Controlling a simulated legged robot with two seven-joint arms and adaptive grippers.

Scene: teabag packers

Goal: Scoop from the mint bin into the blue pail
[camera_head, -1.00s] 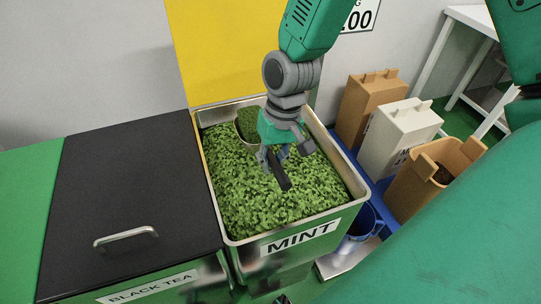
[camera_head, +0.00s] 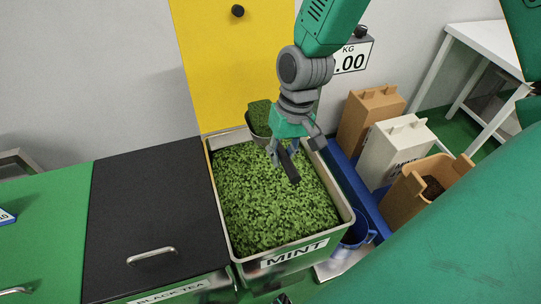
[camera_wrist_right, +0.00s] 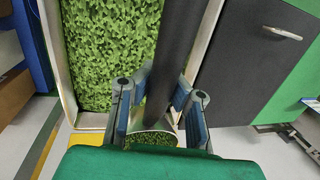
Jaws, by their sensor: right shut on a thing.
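The steel mint bin (camera_head: 343,203), labelled MINT, is full of green leaves (camera_head: 270,205). My right gripper (camera_head: 283,155) is above the back part of the bin, shut on the dark handle (camera_head: 290,169) of a scoop. The scoop's bowl (camera_head: 259,119) holds a heap of mint and shows against the bin's back edge and yellow panel. In the right wrist view the handle (camera_wrist_right: 172,65) runs between the fingers (camera_wrist_right: 160,110), with mint in the bowl (camera_wrist_right: 150,139) below. The blue pail (camera_head: 358,233) stands right of the bin, partly hidden by it. My left gripper is not in view.
A black-lidded black tea bin (camera_head: 150,215) adjoins on the left. Brown (camera_head: 368,118) and white (camera_head: 395,152) boxes and an open tan box (camera_head: 408,195) stand at right. A scale display (camera_head: 352,56) hangs on the wall. My green arm covers the lower right.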

